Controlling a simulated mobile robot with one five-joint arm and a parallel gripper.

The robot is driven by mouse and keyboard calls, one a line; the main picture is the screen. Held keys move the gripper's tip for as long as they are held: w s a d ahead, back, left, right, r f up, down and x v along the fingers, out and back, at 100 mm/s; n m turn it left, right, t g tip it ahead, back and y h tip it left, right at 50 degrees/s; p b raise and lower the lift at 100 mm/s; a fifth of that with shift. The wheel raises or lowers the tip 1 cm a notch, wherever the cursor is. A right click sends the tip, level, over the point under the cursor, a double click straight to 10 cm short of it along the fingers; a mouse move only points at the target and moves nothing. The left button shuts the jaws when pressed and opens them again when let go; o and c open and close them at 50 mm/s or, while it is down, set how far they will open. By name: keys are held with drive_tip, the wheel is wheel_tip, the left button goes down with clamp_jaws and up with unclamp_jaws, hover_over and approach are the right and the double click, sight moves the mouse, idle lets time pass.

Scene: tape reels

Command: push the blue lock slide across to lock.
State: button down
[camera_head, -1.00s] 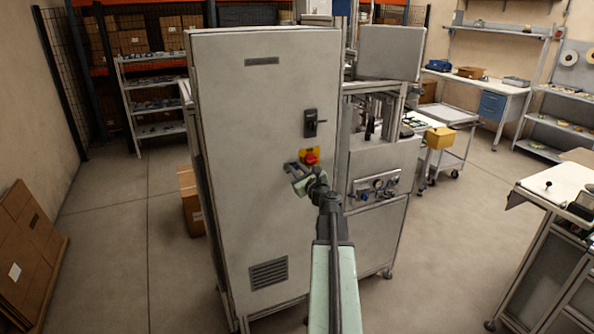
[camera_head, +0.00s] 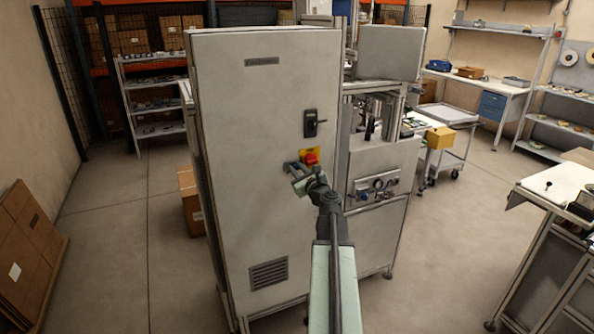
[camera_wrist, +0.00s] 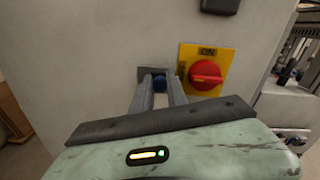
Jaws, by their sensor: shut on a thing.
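The blue lock slide (camera_wrist: 160,82) shows in the wrist view between my fingertips, on a small grey plate beside the red rotary switch. The fingers hide most of it. My gripper (camera_wrist: 159,88) is shut on the slide at the cabinet door. In the head view my gripper (camera_head: 294,169) is at the door, just left of and below the switch. The red switch knob (camera_wrist: 205,75) sits on a yellow plate (camera_wrist: 188,57) marked ON; its grip bar looks about horizontal. The switch also shows in the head view (camera_head: 311,158).
The grey cabinet (camera_head: 235,120) stands directly in front of me. A dark door handle (camera_head: 310,124) is above the switch. A machine with a gauge panel (camera_head: 375,187) adjoins on the right. A cardboard box (camera_head: 190,203) stands at the cabinet's left.

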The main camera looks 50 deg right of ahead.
idle(0.4)
drive_tip(key=shift+s+d, duration=0.35)
drive_tip(key=shift+d, duration=0.55)
drive_tip(key=c, duration=1.3)
unclamp_jaws()
